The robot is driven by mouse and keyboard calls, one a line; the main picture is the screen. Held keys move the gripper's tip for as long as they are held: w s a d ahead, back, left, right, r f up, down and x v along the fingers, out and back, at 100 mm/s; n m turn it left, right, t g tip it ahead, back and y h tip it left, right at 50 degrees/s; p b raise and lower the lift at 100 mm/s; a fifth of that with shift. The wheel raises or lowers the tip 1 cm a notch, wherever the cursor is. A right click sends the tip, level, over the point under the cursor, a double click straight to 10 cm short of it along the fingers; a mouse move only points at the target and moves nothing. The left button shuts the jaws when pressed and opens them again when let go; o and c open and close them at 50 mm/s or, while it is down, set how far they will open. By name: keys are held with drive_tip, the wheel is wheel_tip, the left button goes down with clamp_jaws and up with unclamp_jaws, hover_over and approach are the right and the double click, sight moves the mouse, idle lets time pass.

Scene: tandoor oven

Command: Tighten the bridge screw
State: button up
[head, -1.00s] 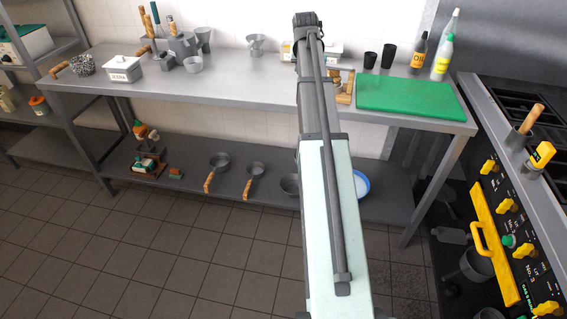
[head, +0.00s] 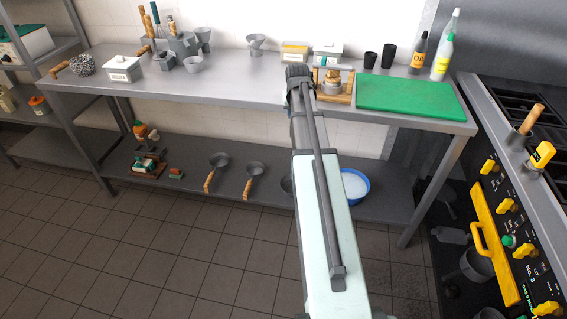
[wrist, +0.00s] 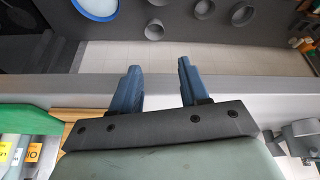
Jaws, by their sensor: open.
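I cannot pick out the bridge screw for certain in either view. A wooden stand with a round metal-looking part (head: 335,86) sits on the steel table, just right of my arm's far end and left of the green board; a screw on it is too small to tell. In the wrist view my gripper (wrist: 160,70) is open, with its two blue-grey fingers apart and nothing between them. It is near the table's front edge (wrist: 210,88).
A green board (head: 410,97) and bottles (head: 441,57) are on the table's right. A white box (head: 122,68) and metal cups (head: 193,64) are on its left. A blue-rimmed bowl (head: 366,183) and pans (head: 254,172) rest on the lower shelf. A stove (head: 510,185) stands right.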

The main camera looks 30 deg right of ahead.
drive_tip(key=s+a+f, duration=0.2)
drive_tip(key=a+f, duration=0.2)
drive_tip(key=f, duration=0.4)
drive_tip(key=s+a+f+n+g+y, duration=0.1)
drive_tip(key=s+a+f, duration=0.2)
drive_tip(key=a+f, duration=0.2)
wheel_tip(320, 180, down, 3)
drive_tip(key=shift+s+a+f, duration=0.1)
drive_tip(key=shift+s+a, duration=0.05)
drive_tip(key=shift+a, duration=0.05)
drive_tip(key=w+d+r+m+h, duration=0.15)
drive_tip(key=w+d+r, duration=0.35)
drive_tip(key=r, duration=0.6)
drive_tip(key=w+d+r+m+h, duration=0.15)
drive_tip(key=w+d+r, duration=0.35)
drive_tip(key=r, duration=0.7)
drive_tip(key=w+d+r+m, duration=0.2)
drive_tip(key=w+d+r, duration=0.35)
drive_tip(key=r, duration=0.55)
drive_tip(key=s+d+f+m, duration=0.1)
drive_tip(key=f+m, duration=0.1)
drive_tip(key=f, duration=0.2)
drive_tip(key=s+d+f+m+g, duration=0.1)
drive_tip(key=d+f+m, duration=0.1)
drive_tip(key=f, duration=0.2)
drive_tip(key=s+d+f+m+g, duration=0.1)
drive_tip(key=d+f+m, duration=0.1)
drive_tip(key=f, duration=0.3)
drive_tip(key=shift+d+m, duration=0.25)
drive_tip(key=shift+m, duration=0.25)
